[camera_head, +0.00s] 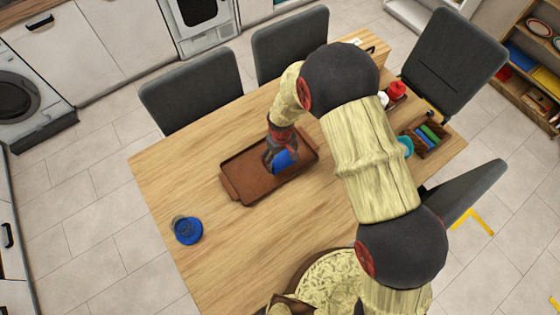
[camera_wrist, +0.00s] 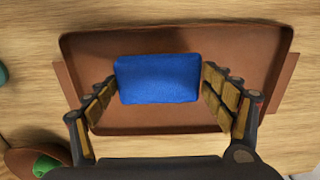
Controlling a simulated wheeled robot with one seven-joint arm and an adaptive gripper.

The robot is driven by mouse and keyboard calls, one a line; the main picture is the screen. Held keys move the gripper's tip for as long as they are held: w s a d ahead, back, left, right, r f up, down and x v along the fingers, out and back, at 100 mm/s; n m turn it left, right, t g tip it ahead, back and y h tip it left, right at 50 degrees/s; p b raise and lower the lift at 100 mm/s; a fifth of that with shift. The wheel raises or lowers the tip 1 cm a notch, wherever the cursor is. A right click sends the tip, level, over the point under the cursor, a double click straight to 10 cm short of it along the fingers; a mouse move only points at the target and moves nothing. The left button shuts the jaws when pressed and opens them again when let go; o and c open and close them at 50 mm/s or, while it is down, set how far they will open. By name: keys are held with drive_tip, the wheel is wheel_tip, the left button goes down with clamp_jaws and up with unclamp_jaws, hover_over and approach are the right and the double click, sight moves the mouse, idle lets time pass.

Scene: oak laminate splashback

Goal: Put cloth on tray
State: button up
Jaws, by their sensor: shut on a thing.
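The cloth is a blue, block-like piece (camera_wrist: 158,79), held between the two fingers of my gripper (camera_wrist: 160,92). In the head view the cloth (camera_head: 285,159) shows under my gripper (camera_head: 277,148), over the tray. The brown rectangular tray (camera_head: 242,190) lies on the wooden table, with a handle at each end. In the wrist view the tray's rim (camera_wrist: 180,131) surrounds the cloth in the picture. I cannot tell whether the cloth touches the tray floor. My gripper is shut on the cloth. My arm hides part of the table to the right of the tray.
A blue round item (camera_head: 188,230) sits near the table's left edge. A red-topped bottle (camera_head: 397,90) and a brown box with coloured things (camera_head: 428,137) stand at the right. Grey chairs (camera_head: 192,90) surround the table (camera_head: 225,262).

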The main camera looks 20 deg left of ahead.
sight(280, 161)
drive_tip(key=shift+w+a+f, duration=0.3)
drive_tip(key=shift+w+f, duration=0.05)
drive_tip(key=shift+f, duration=0.3)
drive_tip(key=shift+w+f, duration=0.1)
drive_tip(key=shift+f, duration=1.4)
drive_tip(key=shift+f, duration=0.15)
drive_tip(key=o, duration=1.4)
drive_tip(key=shift+c, duration=0.2)
drive_tip(key=shift+o, duration=0.3)
wheel_tip(280, 161, up, 12)
drive_tip(key=shift+r, duration=0.15)
